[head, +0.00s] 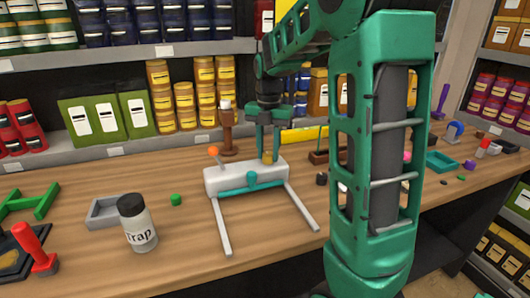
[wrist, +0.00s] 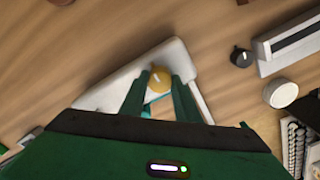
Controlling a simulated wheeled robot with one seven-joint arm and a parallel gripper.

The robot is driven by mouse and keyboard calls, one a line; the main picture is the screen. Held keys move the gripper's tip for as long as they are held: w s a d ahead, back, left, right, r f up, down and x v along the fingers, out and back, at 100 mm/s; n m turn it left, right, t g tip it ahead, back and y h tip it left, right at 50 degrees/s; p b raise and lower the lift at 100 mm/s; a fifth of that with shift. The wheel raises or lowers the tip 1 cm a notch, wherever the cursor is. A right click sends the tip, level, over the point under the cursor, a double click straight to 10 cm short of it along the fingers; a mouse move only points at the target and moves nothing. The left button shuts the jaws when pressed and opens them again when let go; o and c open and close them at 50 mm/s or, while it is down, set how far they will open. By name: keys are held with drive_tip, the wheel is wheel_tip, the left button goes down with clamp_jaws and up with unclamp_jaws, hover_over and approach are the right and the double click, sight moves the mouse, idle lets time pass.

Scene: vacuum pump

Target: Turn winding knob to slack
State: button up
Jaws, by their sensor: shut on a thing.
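A white device body (head: 215,180) stands on the wooden bench, with a teal bar (head: 250,181) across its front and two grey rods reaching forward. An orange ball-topped lever (head: 213,151) stands at its left end. A gold knob (head: 267,158), which looks like the winding knob, is near its right end. My gripper (head: 267,150) comes down from above with its fingers around this knob. In the wrist view my gripper (wrist: 157,82) is shut on the gold knob (wrist: 158,77), which has a pale mark on its top. The fingers hide its sides.
A jar labelled "Trap" (head: 138,226) and a grey tray (head: 104,212) stand to the left. Bare bench lies in front.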

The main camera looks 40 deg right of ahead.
sight(267, 153)
drive_tip(key=shift+w+r, duration=0.1)
drive_tip(key=shift+w, duration=0.1)
drive_tip(key=o, duration=1)
drive_tip(key=shift+o, duration=0.2)
wheel_tip(267, 153, up, 11)
drive_tip(key=shift+f, duration=0.2)
